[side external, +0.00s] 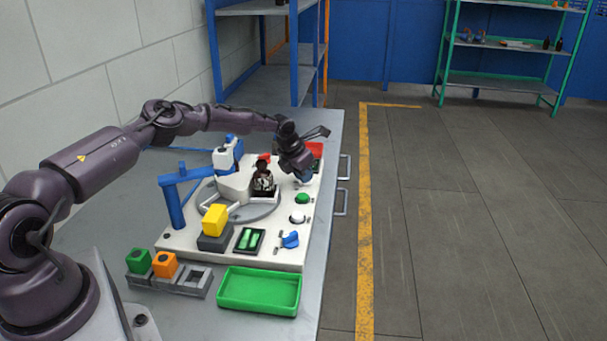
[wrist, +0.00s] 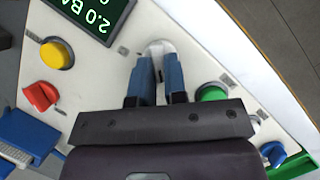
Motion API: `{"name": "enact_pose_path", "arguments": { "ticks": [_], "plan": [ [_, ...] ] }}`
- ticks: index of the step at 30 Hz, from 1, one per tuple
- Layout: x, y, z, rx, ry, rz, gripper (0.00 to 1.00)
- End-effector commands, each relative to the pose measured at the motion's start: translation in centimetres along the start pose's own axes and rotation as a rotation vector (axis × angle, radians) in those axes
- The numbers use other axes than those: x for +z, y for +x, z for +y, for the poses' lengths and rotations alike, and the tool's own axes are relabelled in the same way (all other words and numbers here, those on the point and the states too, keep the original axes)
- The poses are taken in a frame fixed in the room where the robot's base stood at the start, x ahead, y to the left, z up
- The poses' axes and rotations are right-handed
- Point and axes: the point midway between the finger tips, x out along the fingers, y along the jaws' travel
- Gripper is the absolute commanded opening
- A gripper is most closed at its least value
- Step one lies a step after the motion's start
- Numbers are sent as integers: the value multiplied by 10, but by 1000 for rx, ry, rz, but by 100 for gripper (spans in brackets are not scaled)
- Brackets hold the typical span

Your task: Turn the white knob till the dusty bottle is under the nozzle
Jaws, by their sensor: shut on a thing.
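My gripper (wrist: 156,72) has its two blue fingers closed around the white knob (wrist: 159,46) on the pale panel; the fingers hide part of the knob. In the side external view my gripper (side external: 303,179) points down at the panel's right side, and the knob is hidden there. A dark bottle (side external: 263,182) stands upright in the turntable (side external: 240,213), left of my gripper. Whether it is dusty I cannot tell. The blue-and-white head (side external: 228,154) stands behind and left of the bottle; its nozzle tip is not clear. No bottle shows in the wrist view.
A green button (wrist: 212,94) is close to my right finger. A yellow button (wrist: 57,53), a red knob (wrist: 40,96) and a display (wrist: 95,15) lie to the left. A yellow block (side external: 214,219) and a green tray (side external: 259,291) are nearer the camera.

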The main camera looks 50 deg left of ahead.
Motion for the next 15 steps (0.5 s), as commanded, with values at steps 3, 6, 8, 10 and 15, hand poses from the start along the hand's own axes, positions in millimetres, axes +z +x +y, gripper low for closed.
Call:
{"name": "enact_pose_path", "arguments": {
  "ticks": [3,6,8,10,15],
  "plan": [
    [0,0,2,-41,89,0,0],
    [0,0,3,-75,169,1,0],
    [0,1,3,-96,217,1,0],
    [0,1,4,-118,271,1,0],
    [0,1,4,-164,386,2,0]
  ]
}}
